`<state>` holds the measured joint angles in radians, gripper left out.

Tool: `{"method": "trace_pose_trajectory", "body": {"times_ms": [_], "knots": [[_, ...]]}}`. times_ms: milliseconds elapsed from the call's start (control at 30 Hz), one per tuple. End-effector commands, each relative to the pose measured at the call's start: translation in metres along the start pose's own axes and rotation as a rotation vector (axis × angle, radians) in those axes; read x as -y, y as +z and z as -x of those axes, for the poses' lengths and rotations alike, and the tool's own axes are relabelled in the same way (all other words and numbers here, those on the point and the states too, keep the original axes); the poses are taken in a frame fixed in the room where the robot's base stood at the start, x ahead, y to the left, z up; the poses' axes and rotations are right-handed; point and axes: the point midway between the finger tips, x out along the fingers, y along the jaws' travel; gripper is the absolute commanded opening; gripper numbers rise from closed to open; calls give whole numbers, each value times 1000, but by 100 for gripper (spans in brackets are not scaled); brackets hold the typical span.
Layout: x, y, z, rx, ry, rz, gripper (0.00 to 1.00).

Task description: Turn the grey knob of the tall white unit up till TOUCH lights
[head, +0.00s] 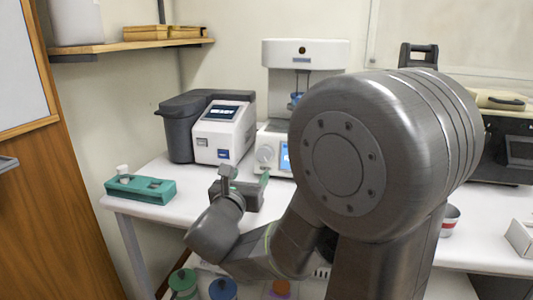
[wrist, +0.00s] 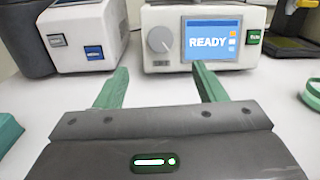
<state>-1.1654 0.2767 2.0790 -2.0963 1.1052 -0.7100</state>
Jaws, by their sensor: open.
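The tall white unit (head: 305,55) stands on the white bench, partly hidden behind my arm in the head view. Its base front (wrist: 205,62) fills the top middle of the wrist view. The grey knob (wrist: 160,39) is round, with a pale pointer line, at the left of a blue screen (wrist: 211,39) reading READY. The knob (head: 265,154) also shows in the head view. My gripper (wrist: 160,80) is open and empty, with green fingers apart. It points at the unit's front, short of the knob and slightly below it.
A white and dark grey device (head: 222,130) stands left of the unit. A teal holder (head: 142,189) lies at the bench's left end. A dark case (head: 510,150) and a red-banded cup (head: 450,218) are to the right. Bare bench lies before the unit.

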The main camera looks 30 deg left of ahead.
Motion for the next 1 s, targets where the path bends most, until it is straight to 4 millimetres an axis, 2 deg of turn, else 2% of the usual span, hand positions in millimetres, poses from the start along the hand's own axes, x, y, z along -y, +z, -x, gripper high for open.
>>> {"method": "trace_pose_trajectory", "body": {"times_ms": [400,600,800,1000], "knots": [[2,-1,-82,0,-5,-3,64],[2,0,-112,0,-4,-4,64],[1,0,-124,1,-2,-4,64],[1,0,-125,0,-2,-5,64]]}}
